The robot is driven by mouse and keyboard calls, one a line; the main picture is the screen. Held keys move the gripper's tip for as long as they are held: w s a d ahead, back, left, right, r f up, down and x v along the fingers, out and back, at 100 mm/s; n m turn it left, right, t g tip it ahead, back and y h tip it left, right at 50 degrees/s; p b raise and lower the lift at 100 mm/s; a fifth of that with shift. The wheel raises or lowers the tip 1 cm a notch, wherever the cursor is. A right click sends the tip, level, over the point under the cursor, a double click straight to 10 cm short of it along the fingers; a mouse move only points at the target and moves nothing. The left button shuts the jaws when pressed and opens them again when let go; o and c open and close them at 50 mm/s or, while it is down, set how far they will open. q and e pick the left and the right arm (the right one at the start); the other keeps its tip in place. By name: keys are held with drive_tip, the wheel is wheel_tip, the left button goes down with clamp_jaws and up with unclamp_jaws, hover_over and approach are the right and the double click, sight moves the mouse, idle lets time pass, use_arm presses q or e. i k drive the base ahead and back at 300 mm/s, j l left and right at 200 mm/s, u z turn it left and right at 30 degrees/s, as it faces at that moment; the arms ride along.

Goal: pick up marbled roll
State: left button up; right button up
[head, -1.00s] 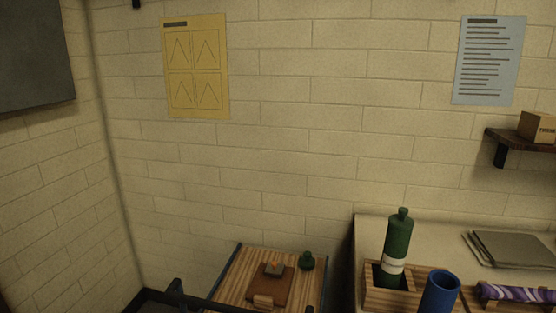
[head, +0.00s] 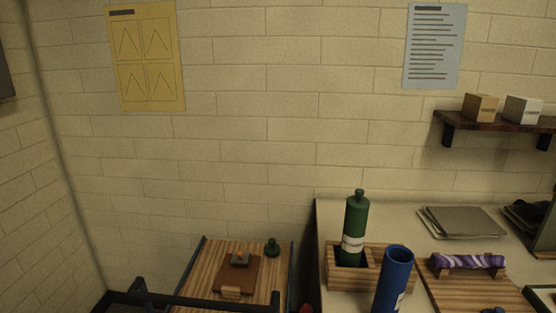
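The marbled roll (head: 468,262) is purple and white. It lies sideways across wooden supports on a wooden board (head: 450,289) at the right of the counter, in the head view. Nothing touches it from above. Neither of my grippers is in view.
A wooden holder (head: 335,268) with a green bottle (head: 355,228) stands on the counter left of the roll. A blue cylinder (head: 393,278) stands between holder and board. Grey sheets (head: 461,222) lie behind the roll. A lower wooden cart (head: 199,272) is at left. A shelf (head: 490,121) hangs above.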

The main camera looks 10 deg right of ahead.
sight(453, 262)
drive_tip(key=z, duration=1.55)
drive_tip(key=i+j+u, duration=0.2)
drive_tip(key=j, duration=0.25)
drive_tip(key=j+u, duration=0.15)
drive_tip(key=j, duration=0.3)
drive_tip(key=i+j+u, duration=0.2)
drive_tip(key=j, duration=0.2)
drive_tip(key=k, duration=0.05)
